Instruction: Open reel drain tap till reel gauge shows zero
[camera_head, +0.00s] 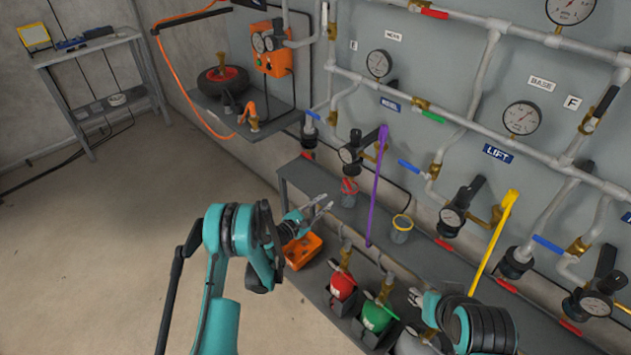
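My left gripper (325,204) is empty above the lower shelf, its two fingers slightly apart. It points right, toward the pipe wall, and touches no tap. A round white gauge (379,64) hangs at the upper middle; its needle is too small to read. I cannot tell which tap is the reel drain.
A purple bar (376,185) and a yellow bar (495,240) stand out from the pipework. A red bottle (342,285) and a green bottle (375,317) stand low. An orange box (302,250) lies beside my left gripper. The floor at left is clear.

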